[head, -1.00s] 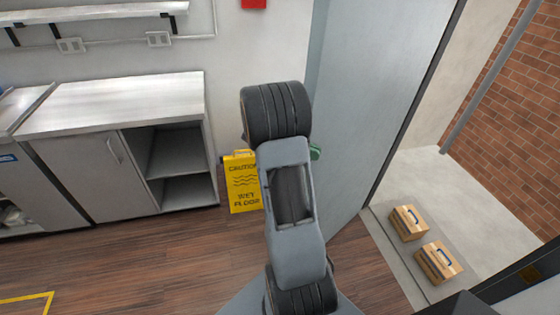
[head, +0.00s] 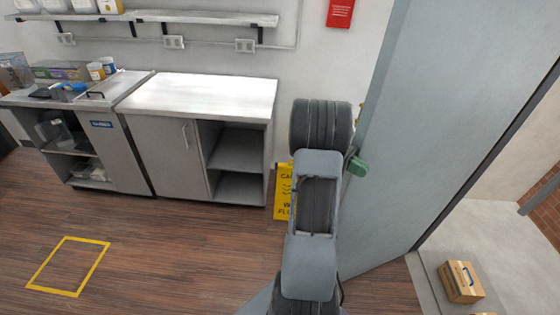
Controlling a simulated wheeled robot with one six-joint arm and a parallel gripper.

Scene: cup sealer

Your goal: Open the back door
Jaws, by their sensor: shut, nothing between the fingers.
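The back door is a tall grey panel (head: 440,130) at the right of the head view. It stands open, with pale outdoor ground showing past its right edge. A small green part (head: 357,165) shows near the door's left edge, beside my arm; I cannot tell whether it is a handle. My grey arm with black joints rises in front of the door's left side. My gripper is not visible, so its contact with the door cannot be seen.
A yellow wet-floor sign (head: 284,190) stands partly behind my arm. A steel counter (head: 200,95) with an open cabinet lines the wall at left. A cardboard box (head: 461,282) sits outside past the doorway.

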